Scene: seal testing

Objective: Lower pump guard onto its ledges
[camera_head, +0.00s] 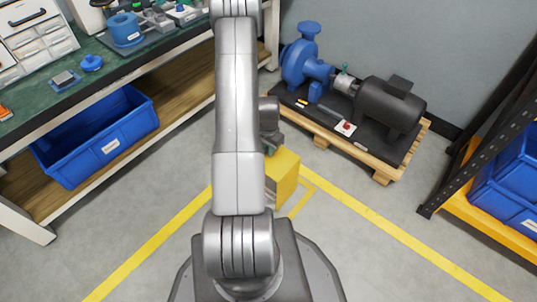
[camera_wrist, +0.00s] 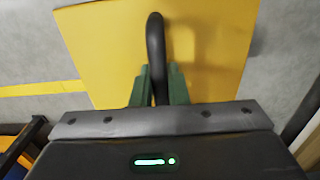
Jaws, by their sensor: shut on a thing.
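The yellow pump guard (camera_head: 284,170) hangs below my wrist, partly hidden behind my arm in the head view. In the wrist view, the guard's yellow top (camera_wrist: 215,50) fills much of the upper picture. My gripper (camera_wrist: 158,86) is shut on the guard's black handle (camera_wrist: 155,35), with green fingers on both sides of it. The blue pump (camera_head: 304,62) and dark motor (camera_head: 388,103) sit on a black base, up and right of the guard. The coupling (camera_head: 345,84) between them is uncovered. I cannot make out the ledges.
The pump base lies on a wooden pallet (camera_head: 384,176). A workbench (camera_head: 50,112) with a blue bin (camera_head: 98,140) beneath stands at left. A rack with blue bins (camera_head: 510,185) stands at right. Yellow lines (camera_head: 400,235) mark the grey floor, which is clear before the pallet.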

